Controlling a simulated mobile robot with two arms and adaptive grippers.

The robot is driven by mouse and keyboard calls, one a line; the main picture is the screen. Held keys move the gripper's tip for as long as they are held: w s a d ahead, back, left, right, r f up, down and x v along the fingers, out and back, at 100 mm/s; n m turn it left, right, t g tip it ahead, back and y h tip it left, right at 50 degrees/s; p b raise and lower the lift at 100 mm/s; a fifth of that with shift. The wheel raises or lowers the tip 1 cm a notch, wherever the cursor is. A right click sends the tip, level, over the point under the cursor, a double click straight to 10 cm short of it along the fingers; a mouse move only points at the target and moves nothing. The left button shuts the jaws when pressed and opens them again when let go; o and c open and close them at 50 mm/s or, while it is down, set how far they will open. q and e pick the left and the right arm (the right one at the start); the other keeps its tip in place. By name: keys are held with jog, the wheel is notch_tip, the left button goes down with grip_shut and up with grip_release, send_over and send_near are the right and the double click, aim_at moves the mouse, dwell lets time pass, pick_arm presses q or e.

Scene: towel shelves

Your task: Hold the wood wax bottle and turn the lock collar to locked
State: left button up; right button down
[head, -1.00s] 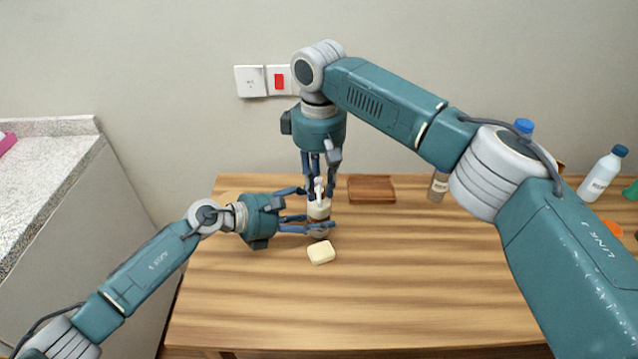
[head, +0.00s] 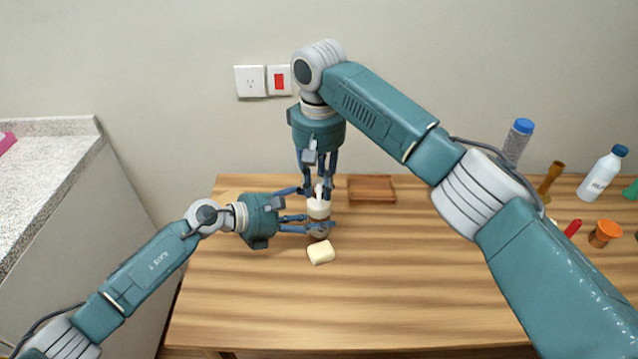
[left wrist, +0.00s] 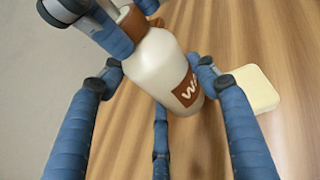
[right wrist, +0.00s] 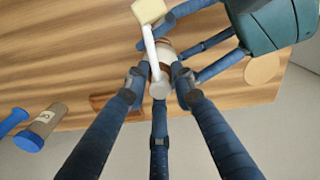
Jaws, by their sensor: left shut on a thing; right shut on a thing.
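The wood wax bottle (head: 318,209) stands upright on the table, partly covered by my grippers in the head view. In the left wrist view its cream body (left wrist: 153,62) has a brown label (left wrist: 187,89), and a brown collar (left wrist: 131,20) sits at its neck. My left gripper (head: 306,224) comes in from the left and is shut around the bottle's body. My right gripper (head: 320,190) points down from above and is shut on the bottle's top, at the collar. In the right wrist view a white spout (right wrist: 149,42) sticks out between its fingers. The collar's marks are hidden.
A cream block (head: 321,252) lies just in front of the bottle. A brown wooden tray (head: 371,188) is behind to the right. A blue-capped bottle (head: 518,140), a white bottle (head: 602,175) and an orange-lidded jar (head: 604,233) stand at the right. The table's front middle is clear.

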jog(key=shift+m, duration=1)
jog(key=c, duration=1.4)
grip_release()
jog(key=shift+c, duration=0.2)
notch_tip(320, 180, up, 12)
